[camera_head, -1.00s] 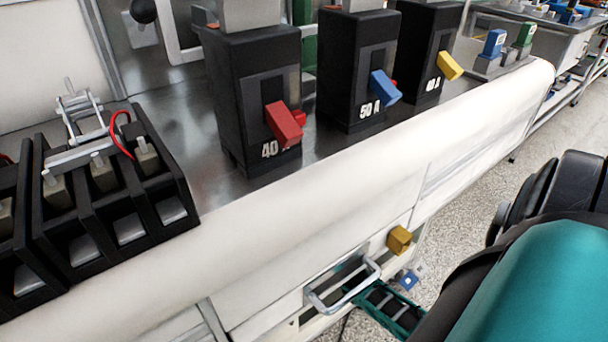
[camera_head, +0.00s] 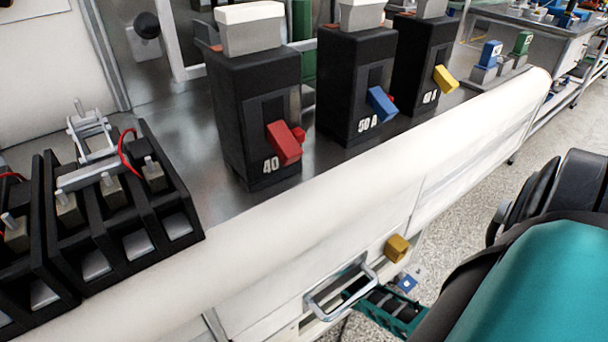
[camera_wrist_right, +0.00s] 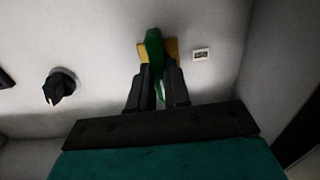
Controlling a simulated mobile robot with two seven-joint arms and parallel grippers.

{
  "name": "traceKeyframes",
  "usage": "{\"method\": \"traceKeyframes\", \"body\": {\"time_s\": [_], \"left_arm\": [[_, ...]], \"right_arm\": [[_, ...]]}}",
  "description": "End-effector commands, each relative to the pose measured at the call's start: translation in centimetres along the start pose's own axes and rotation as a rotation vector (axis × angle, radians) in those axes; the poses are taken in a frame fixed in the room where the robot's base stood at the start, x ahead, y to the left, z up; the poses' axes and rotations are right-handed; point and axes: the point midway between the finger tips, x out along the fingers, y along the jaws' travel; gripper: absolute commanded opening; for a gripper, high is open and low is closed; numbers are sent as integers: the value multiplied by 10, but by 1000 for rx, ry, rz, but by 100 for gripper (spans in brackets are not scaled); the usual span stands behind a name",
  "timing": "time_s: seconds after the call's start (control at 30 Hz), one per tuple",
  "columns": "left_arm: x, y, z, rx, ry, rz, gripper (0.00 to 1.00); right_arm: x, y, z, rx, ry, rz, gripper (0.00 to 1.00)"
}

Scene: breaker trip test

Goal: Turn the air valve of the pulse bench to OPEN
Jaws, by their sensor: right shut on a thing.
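In the right wrist view, a green lever handle (camera_wrist_right: 154,42), which looks like the air valve's, stands out in front of a yellow plate (camera_wrist_right: 172,50) on a pale panel. My right gripper (camera_wrist_right: 156,72) has its two dark fingers on either side of the handle's lower part and is shut on it. The handle is close to upright in this picture, leaning slightly. A small label (camera_wrist_right: 201,54) sits right of the plate; its text is too small to read. My left gripper is in neither view.
A black knob (camera_wrist_right: 59,86) is on the panel left of the handle. In the head view, breakers with red (camera_head: 284,143), blue (camera_head: 381,103) and yellow (camera_head: 445,79) levers stand on the bench (camera_head: 300,235). A metal pull handle (camera_head: 343,293) and yellow block (camera_head: 397,248) are on its front.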

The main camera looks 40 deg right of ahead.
Motion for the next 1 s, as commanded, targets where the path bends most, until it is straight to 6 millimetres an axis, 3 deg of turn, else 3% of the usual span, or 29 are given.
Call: {"method": "traceKeyframes", "body": {"time_s": [0.6, 0.63, 0.87, 1.0], "left_arm": [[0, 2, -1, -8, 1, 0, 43], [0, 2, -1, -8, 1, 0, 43], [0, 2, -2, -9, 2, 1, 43], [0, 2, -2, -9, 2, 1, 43]], "right_arm": [[0, 0, 1, 41, -3, 1, 0], [0, 0, 1, 41, -3, 1, 20], [0, 0, 1, 39, -2, 1, 42], [0, 0, 0, 38, -1, 0, 43]]}}
